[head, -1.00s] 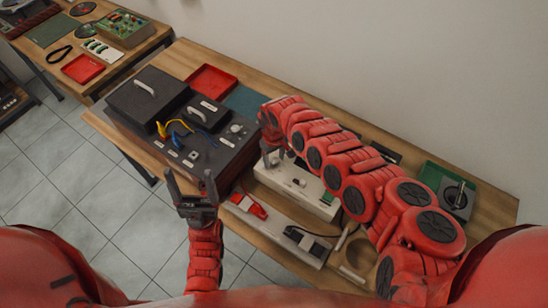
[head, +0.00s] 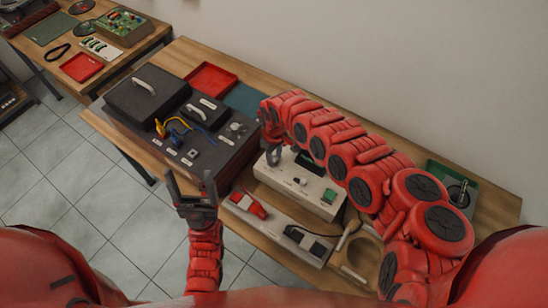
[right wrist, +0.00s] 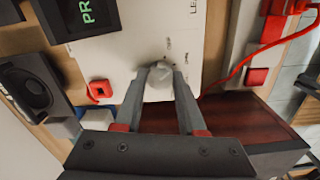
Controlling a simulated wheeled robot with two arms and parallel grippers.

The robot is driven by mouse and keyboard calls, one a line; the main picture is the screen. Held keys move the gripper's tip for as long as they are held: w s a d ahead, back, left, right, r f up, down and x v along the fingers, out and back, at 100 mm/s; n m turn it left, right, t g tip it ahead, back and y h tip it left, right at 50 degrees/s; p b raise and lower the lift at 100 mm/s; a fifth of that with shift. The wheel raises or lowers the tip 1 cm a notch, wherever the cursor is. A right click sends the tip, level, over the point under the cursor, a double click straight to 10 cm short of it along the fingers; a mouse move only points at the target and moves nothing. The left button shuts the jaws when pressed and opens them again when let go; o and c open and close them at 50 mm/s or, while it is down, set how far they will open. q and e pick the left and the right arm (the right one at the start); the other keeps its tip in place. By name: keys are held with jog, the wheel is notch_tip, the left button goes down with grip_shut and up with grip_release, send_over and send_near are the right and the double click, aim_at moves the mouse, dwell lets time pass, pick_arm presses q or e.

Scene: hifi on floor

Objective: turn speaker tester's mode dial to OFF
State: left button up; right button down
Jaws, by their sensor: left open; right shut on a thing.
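The speaker tester (head: 291,193) is a white box on the bench, with a dark display (head: 309,164) and a green button (head: 328,195) on its top. Its pale round mode dial (right wrist: 158,82) shows in the right wrist view, with small marks around it that I cannot read. My right gripper (head: 273,157) is over the far left part of the tester. In the right wrist view its fingers (right wrist: 159,76) are shut on the dial, one on each side. My left gripper (head: 189,176) is open and empty, in front of the bench's near edge.
A dark case (head: 225,158) with cables and boxes stands left of the tester. A grey strip (head: 280,226) with a red connector (head: 249,206) lies in front. A red tray (head: 211,78) lies behind. A green tray (head: 438,177) is at the right.

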jog(key=n+b, duration=0.2)
jog(key=n, duration=0.2)
jog(key=shift+f, duration=0.1)
jog(key=shift+n+b, duration=0.65)
jog(key=shift+n, duration=0.65)
jog(key=shift+w, duration=0.1)
jog(key=shift+c, duration=2.4)
grip_release()
notch_tip(320, 180, up, 11)
jog(key=b, duration=0.3)
notch_tip(320, 180, up, 7)
jog(key=p, duration=0.1)
send_over(274, 158)
jog(key=shift+f, duration=0.15)
jog(key=shift+s+f, duration=0.15)
jog(key=shift+s, duration=0.05)
